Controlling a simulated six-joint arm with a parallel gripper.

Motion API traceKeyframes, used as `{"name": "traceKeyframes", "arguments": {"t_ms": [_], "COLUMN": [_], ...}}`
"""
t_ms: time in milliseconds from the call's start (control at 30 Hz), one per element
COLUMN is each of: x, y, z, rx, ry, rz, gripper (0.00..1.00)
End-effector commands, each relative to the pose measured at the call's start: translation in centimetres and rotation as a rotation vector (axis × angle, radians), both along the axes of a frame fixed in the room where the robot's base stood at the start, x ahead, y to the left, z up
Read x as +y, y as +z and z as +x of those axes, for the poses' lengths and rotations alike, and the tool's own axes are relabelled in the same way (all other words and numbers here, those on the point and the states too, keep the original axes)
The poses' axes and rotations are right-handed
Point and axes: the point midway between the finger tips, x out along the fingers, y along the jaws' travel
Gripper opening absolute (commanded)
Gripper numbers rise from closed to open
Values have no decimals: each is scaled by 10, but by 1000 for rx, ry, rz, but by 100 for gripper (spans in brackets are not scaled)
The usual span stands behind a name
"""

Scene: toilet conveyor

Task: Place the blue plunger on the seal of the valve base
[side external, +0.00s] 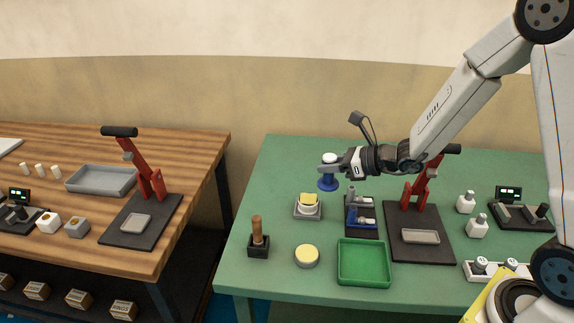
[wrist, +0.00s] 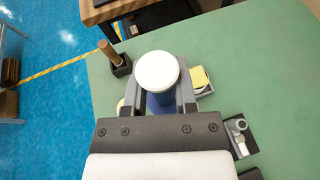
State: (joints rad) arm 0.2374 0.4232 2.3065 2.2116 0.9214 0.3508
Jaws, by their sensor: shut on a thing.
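My gripper (side external: 331,168) is shut on the blue plunger (side external: 327,184), which has a wide white round top (wrist: 157,71). The plunger hangs upright in the air above the green table. In the wrist view the two fingers of my gripper (wrist: 160,90) flank its body, and the white top covers much of it. I cannot tell for sure which item is the valve base. A fixture with blue and white parts (side external: 352,216) stands right of and below the plunger; the wrist view shows white fittings on it (wrist: 238,132). No seal can be made out.
Nearby are a wooden-handled tool in a black block (side external: 258,240), a yellow-topped round tin (side external: 307,257), an empty green tray (side external: 364,263) and a red lever press (side external: 420,190).

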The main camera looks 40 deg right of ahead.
Motion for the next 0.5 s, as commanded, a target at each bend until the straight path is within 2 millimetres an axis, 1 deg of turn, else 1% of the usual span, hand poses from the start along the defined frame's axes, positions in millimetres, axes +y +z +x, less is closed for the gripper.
{"name": "traceKeyframes", "arguments": {"t_ms": [33,200,333,500], "x": [-5,-14,-17,-18], "y": [5,15,19,21], "z": [-9,-36,-49,-55], "rx": [-5,-12,-16,-16], "ry": [-4,-6,-4,-2], "rz": [1,8,11,13], "gripper": [0,0,0,0]}}
